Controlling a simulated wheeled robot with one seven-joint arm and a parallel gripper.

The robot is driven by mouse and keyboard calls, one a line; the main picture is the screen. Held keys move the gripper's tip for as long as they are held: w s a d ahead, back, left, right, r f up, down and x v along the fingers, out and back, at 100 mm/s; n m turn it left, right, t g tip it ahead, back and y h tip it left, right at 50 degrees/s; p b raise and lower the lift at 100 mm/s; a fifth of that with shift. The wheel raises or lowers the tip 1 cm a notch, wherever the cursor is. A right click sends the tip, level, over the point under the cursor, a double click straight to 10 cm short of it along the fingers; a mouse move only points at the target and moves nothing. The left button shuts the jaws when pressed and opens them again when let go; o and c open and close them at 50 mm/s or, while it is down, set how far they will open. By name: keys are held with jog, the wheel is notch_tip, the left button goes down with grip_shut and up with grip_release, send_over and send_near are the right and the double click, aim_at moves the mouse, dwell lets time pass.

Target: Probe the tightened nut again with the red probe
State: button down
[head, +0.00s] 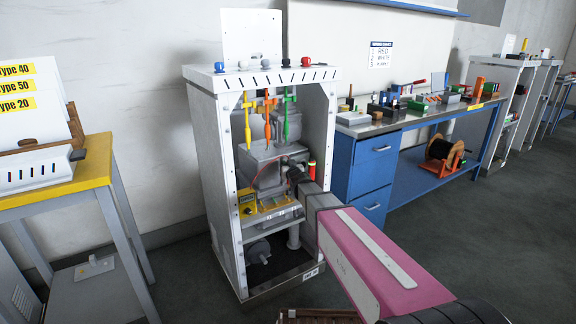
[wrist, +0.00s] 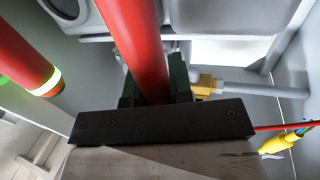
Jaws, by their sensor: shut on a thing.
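My gripper (head: 296,172) reaches into the open white dispenser frame (head: 222,150) from the front right. In the wrist view its dark jaws (wrist: 157,92) are shut on a red cylinder (wrist: 138,40), which looks like the red probe. In the head view the held part is mostly hidden by my own arm. A brass-coloured fitting (wrist: 206,84) on a grey pipe shows just right of the jaws; I cannot tell whether it is the tightened nut. The probe's tip is out of the wrist view, so contact cannot be told.
A second red cylinder (wrist: 28,62) with a pale band stands left of the jaws. Yellow, orange and green tools (head: 286,120) hang under the frame's top. A grey housing (head: 262,165) fills the middle. A blue workbench (head: 372,165) stands close on the right.

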jog(key=shift+f, duration=0.15)
jog(key=shift+f, duration=2.6)
jog(key=shift+f, duration=0.3)
dwell(0.4)
notch_tip(320, 180, up, 5)
dwell(0.7)
dwell(1.1)
